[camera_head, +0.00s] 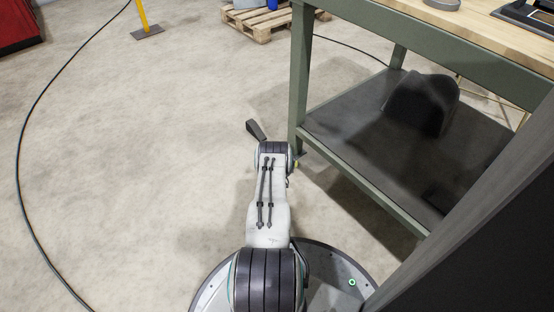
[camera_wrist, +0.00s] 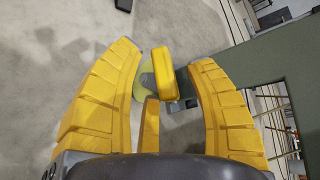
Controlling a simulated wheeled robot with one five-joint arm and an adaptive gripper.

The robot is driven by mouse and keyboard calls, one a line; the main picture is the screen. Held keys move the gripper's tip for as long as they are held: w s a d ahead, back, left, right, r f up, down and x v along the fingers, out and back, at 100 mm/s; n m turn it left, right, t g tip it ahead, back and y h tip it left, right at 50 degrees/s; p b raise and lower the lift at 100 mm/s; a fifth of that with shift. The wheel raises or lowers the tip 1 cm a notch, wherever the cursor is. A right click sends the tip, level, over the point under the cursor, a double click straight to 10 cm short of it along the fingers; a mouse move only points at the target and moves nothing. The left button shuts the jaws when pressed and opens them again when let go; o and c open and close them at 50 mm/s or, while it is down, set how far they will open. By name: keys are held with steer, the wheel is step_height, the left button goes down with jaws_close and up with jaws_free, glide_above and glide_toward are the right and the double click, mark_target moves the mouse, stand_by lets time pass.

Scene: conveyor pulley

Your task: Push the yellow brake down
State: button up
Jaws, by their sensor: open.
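The yellow brake (camera_wrist: 165,75) shows in the wrist view as a yellow block beside a pale greenish disc, next to the green-grey bench leg. My gripper (camera_wrist: 165,54) has two ribbed yellow fingers spread apart, one on each side of the brake, with nothing held. Another yellow piece stands below the block; I cannot tell whether it belongs to the brake. I cannot tell whether either finger touches the brake. In the head view my arm reaches to the foot of the bench's near-left leg, and its end mostly hides the gripper and brake.
A workbench (camera_head: 299,85) with a green-grey frame and a dark lower shelf (camera_head: 340,120) stands at right, close to my arm. A black cable (camera_head: 20,150) curves over the floor at left. A wooden pallet (camera_head: 262,24) lies at the back. The floor at left is mostly clear.

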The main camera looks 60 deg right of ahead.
steer(key=shift+w+d+f+b, duration=0.25)
steer(key=shift+d+b, duration=0.1)
steer(key=shift+b, duration=0.1)
steer(key=shift+d, duration=0.1)
steer(key=shift+c, duration=0.2)
jaws_close()
stand_by(0.4)
